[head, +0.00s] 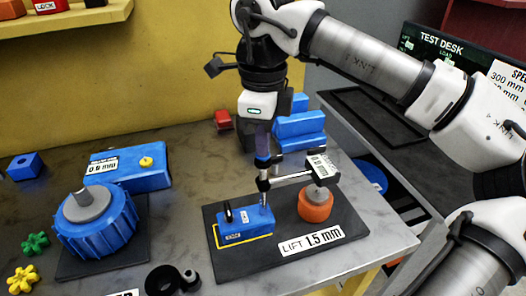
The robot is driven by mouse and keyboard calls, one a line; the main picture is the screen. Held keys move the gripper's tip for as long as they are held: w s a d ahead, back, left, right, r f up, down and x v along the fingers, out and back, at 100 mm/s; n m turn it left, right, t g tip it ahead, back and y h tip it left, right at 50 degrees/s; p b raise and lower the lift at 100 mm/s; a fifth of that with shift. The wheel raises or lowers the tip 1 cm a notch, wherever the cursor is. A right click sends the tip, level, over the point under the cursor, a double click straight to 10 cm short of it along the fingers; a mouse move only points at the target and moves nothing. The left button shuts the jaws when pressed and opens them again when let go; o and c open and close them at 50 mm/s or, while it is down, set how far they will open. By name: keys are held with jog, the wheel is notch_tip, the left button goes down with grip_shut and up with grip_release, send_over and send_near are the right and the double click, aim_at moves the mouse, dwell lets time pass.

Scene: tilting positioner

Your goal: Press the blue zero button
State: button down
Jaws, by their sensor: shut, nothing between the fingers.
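My gripper (262,150) hangs from the arm at the centre, fingers down and shut, with nothing held. It is above the black plate (350,240) labelled "LIFT 1.5 mm", in line with the upright post of a gauge stand. A blue block (258,218) with a black upright piece and a small, hard-to-read label lies on the plate, partly inside a yellow outline. An orange round part (316,205) with a grey top stands to its right, under the stand's arm. I cannot single out a blue zero button; whether the fingertips touch anything is unclear.
A blue box (150,182) with a yellow knob and a "0.0 mm" display stands left. A large blue ribbed dial (98,235) sits on a dark base. Blue blocks (300,127) stand behind my gripper. A black tape-like roll (165,280) lies at the front.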

jog(key=shift+r+p, duration=2.3)
jog(key=shift+r, duration=0.8)
jog(key=shift+s+f, duration=0.1)
jog(key=shift+f, duration=0.05)
